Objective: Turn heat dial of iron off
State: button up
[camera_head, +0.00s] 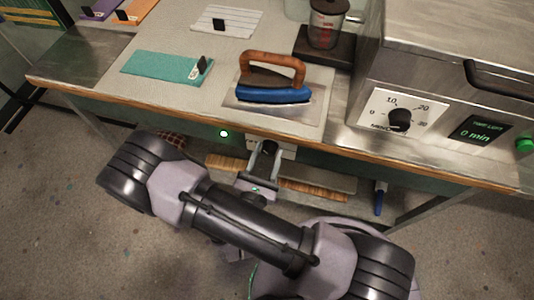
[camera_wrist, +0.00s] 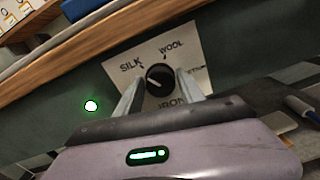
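The iron (camera_head: 272,95), blue with a brown handle, sits on the worktop above the front panel. Its black heat dial (camera_wrist: 160,77) is on a white plate (camera_wrist: 182,48) marked SILK, WOOL and IRON; another word at the right is partly hidden. The dial has a pale pointer line; which mark it points to is hard to tell. My gripper (camera_wrist: 158,82) is open, one finger on each side of the dial; I cannot tell whether either finger touches it. In the head view my gripper (camera_head: 267,150) is at the panel below the worktop edge and hides the dial.
A lit green lamp (camera_head: 224,133) is left of the plate; it also shows in the wrist view (camera_wrist: 92,105). The wooden worktop edge (camera_wrist: 75,52) runs above the dial. A metal box with another dial (camera_head: 400,118) stands right of the iron. A shelf (camera_head: 320,181) lies below.

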grip_shut()
jog(key=n+p, duration=0.1)
jog(key=n, duration=0.2)
jog(key=shift+r+p, duration=0.1)
jog(key=shift+p, duration=0.3)
jog(key=n+p, duration=0.1)
jog(key=n, duration=0.2)
jog(key=shift+n, duration=0.4)
jog(key=n+p, duration=0.1)
jog(key=n, duration=0.2)
jog(key=shift+a+n, duration=0.1)
jog(key=shift+n, duration=0.2)
jog(key=shift+f+n+t+p, duration=0.15)
jog(key=shift+n+p, duration=0.15)
jog(key=shift+n, duration=0.65)
jog(key=shift+f+n+t+p, duration=0.15)
jog(key=shift+n+p, duration=0.15)
jog(key=shift+n, duration=0.65)
jog(key=shift+r, duration=0.1)
jog(key=shift+y, duration=0.3)
